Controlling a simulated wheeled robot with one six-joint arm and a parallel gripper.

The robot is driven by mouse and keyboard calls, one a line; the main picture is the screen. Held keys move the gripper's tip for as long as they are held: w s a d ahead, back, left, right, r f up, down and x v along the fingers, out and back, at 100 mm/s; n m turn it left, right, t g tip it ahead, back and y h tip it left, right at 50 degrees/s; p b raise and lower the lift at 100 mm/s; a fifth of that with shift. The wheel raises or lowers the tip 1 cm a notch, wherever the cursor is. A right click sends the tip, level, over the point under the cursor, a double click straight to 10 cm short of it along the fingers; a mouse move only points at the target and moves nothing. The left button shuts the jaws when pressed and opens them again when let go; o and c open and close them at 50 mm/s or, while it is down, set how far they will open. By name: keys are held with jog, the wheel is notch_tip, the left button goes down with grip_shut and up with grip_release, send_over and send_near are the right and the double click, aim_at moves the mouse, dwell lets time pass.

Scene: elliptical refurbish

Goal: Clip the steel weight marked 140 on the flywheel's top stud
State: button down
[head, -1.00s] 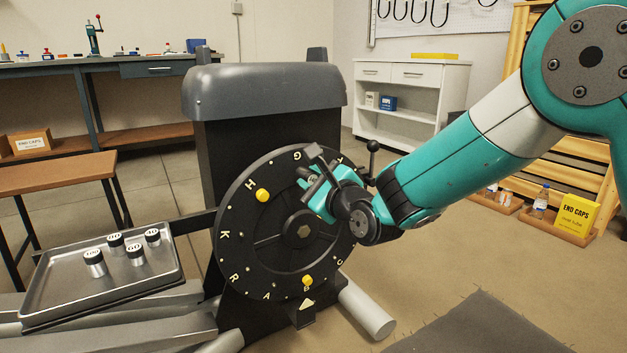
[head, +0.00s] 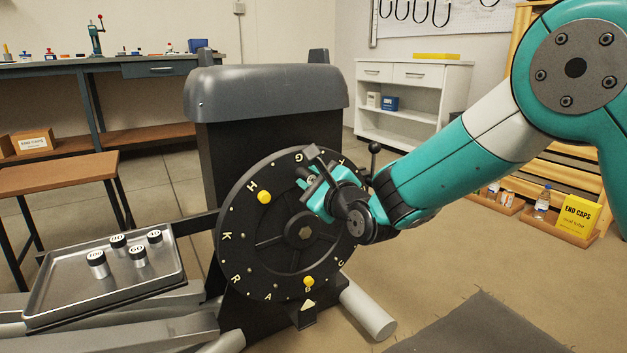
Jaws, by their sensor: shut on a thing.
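The flywheel (head: 262,262) is a black upright disc with letters around its rim and two yellow knobs, one near H (head: 264,197) and one near the bottom (head: 309,281). My gripper (head: 313,181) is at the upper right of the disc's face, near the letter G. It is shut on a small greyish piece, apparently a steel weight, mostly hidden by the fingers. I cannot read its marking or tell whether it touches the disc. The stud there is hidden. Several capped steel weights (head: 97,264) stand on a metal tray (head: 60,315) at the left; none visibly reads 140.
A grey housing (head: 265,95) stands behind the flywheel. A black lever with a ball knob (head: 375,147) rises close behind my gripper. A small bracket (head: 304,314) with a pale pointer sits below the disc. The floor at the right front is open, with a dark mat (head: 480,330).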

jog(key=c, duration=0.8)
grip_release()
jog(key=b+v, duration=0.2)
jog(key=v, duration=1.5)
jog(key=shift+d, duration=0.2)
jog(key=shift+s, duration=0.15)
